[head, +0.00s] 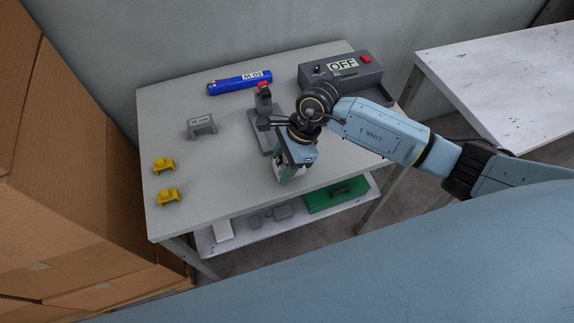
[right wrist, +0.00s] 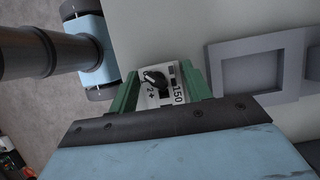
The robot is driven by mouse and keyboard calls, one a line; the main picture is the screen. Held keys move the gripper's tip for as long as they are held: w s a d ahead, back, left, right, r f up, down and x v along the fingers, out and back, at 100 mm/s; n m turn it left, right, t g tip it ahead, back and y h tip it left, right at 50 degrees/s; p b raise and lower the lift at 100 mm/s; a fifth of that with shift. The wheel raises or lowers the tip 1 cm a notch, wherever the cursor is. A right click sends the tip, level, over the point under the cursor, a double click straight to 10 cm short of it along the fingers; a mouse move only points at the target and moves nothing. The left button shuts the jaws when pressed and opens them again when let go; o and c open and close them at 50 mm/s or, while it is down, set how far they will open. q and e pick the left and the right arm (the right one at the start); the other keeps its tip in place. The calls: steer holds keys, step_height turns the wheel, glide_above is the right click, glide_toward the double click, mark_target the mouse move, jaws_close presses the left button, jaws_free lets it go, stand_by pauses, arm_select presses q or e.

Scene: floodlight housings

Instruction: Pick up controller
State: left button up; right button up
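The controller appears to be the green-sided block with a white face in the right wrist view (right wrist: 178,85), which carries a black knob and the print "150". In the head view it shows partly as green and white below my right gripper (head: 290,172), near the table's front edge. My right gripper (head: 298,155) is right at it. The gripper's blue body with a dark edge covers the lower part of the right wrist view (right wrist: 165,140). My left gripper is not in view.
On the grey table (head: 225,175) are a grey stand (head: 261,125), a blue cylinder (head: 240,84), a grey block (head: 201,126), two yellow pieces (head: 164,165) and a grey box reading "OFF" (head: 342,72). A lower shelf holds a green case (head: 335,195). Cardboard boxes (head: 60,170) stand left.

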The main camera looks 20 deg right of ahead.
mark_target(283, 161)
steer(key=c, duration=0.6)
step_height(283, 161, up, 10)
steer(key=shift+r+p, duration=0.1)
steer(key=shift+p, duration=0.25)
